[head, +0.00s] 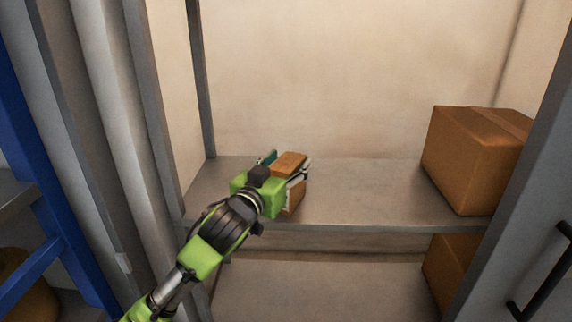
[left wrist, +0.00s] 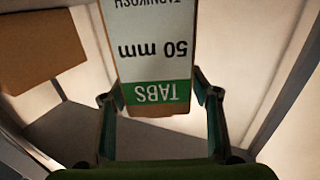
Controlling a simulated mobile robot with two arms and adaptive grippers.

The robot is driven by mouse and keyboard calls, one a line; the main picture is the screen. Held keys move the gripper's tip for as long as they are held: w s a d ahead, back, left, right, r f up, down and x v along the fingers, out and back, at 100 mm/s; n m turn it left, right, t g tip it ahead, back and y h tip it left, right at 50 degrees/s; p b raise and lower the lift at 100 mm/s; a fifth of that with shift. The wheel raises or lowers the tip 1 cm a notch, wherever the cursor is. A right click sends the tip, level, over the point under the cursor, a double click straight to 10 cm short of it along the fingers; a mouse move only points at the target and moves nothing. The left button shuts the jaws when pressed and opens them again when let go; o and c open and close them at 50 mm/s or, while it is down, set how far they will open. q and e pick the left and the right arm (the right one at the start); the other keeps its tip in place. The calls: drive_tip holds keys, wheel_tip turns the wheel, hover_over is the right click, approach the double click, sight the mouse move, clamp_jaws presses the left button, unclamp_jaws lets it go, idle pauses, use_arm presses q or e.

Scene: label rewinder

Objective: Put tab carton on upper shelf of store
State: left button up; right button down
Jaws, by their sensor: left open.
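The tab carton (head: 290,160) is a small brown box at the upper shelf (head: 360,195) of the store, left of the shelf's middle. In the left wrist view its white label (left wrist: 155,60) reads "50 mm" and "TABS" upside down, with a green band. My left gripper (head: 287,163) is open, with one finger on each side of the carton. The fingers also show in the left wrist view (left wrist: 160,98), close beside the carton. My right gripper is not in view.
A large brown box (head: 470,160) stands at the shelf's right end. Another box (head: 452,265) is on the level below. Grey posts and a door with a black handle (head: 540,275) frame the opening. The shelf between carton and large box is clear.

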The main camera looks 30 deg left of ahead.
use_arm(q)
drive_tip(key=shift+r, duration=0.2)
drive_tip(key=shift+s+d+f, duration=0.1)
drive_tip(key=shift+s+f, duration=0.05)
drive_tip(key=shift+s, duration=0.25)
drive_tip(key=s, duration=0.1)
drive_tip(key=s+b, duration=0.1)
drive_tip(key=s, duration=0.2)
drive_tip(key=shift+s+d+f+b, duration=0.1)
drive_tip(key=shift+s+d+b, duration=0.15)
drive_tip(key=shift+d+b, duration=0.1)
drive_tip(key=p, duration=0.9)
approach(278, 173)
drive_tip(key=shift+w+a+r, duration=0.1)
drive_tip(key=shift+w+r, duration=0.05)
drive_tip(key=shift+w, duration=0.6)
drive_tip(key=shift+w+a+r, duration=0.1)
drive_tip(key=shift+w+r, duration=0.05)
drive_tip(key=shift+w, duration=0.6)
